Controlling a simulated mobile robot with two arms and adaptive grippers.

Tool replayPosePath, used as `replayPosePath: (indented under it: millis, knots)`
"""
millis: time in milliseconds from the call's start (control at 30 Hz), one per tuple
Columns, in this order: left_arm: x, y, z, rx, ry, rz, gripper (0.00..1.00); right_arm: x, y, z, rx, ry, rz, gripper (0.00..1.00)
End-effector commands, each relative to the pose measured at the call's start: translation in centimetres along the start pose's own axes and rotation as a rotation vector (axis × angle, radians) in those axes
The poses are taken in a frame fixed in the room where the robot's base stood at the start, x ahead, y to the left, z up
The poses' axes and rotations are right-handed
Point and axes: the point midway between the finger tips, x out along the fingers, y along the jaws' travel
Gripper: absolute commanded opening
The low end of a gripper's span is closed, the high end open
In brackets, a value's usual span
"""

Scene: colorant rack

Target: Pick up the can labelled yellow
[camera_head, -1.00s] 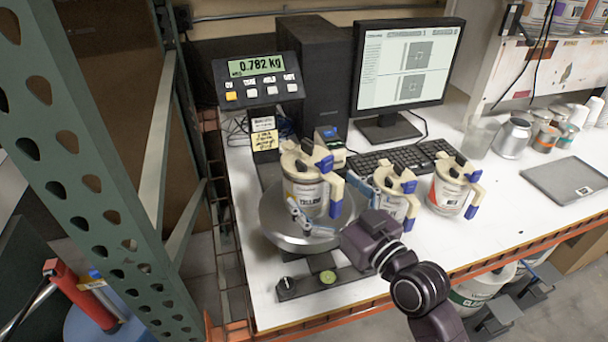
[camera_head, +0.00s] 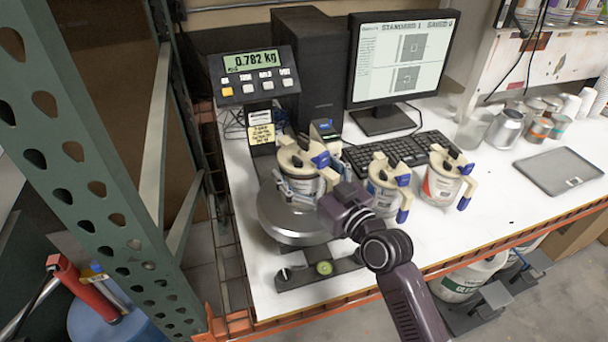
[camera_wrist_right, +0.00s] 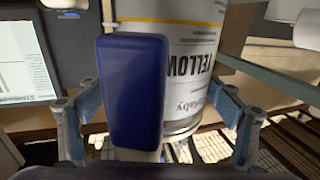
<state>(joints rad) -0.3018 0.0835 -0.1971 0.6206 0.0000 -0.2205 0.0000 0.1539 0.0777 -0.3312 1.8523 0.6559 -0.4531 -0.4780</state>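The yellow can, a white can with a cream lid and blue-tipped handle parts, stands on the round scale plate (camera_head: 275,226). Its lid (camera_head: 296,158) shows in the head view. In the right wrist view the can (camera_wrist_right: 188,45) fills the upper middle, its label reading "YELLOW", and a blue handle end (camera_wrist_right: 133,92) is close to the camera. My right gripper (camera_wrist_right: 158,100) is open, one finger on each side of the handle and can; contact is unclear. In the head view my right gripper (camera_head: 312,194) is at the can's front, hiding its lower part. My left gripper is out of view.
Two similar lidded cans stand to the right, a nearer one (camera_head: 380,194) and a farther one (camera_head: 437,186). Behind are a keyboard (camera_head: 410,148), a monitor (camera_head: 402,60) and the scale display (camera_head: 252,62) reading 0.782 kg. A flat grey tray (camera_head: 560,168) lies far right.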

Motion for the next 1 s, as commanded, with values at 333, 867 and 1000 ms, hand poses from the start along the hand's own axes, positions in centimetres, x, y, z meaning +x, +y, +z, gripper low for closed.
replayPosePath:
  millis: [333, 867, 1000]
  knots:
    - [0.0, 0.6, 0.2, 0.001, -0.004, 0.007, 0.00, 0.0, 0.0, 0.0, 0.000, -0.001, 0.000, 0.43]
    - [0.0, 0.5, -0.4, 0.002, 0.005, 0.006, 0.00, 0.0, 0.0, -0.8, 0.000, 0.009, 0.001, 0.20]
    - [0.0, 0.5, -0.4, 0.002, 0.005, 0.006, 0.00, 0.0, 0.1, -2.0, -0.003, 0.013, 0.001, 0.20]
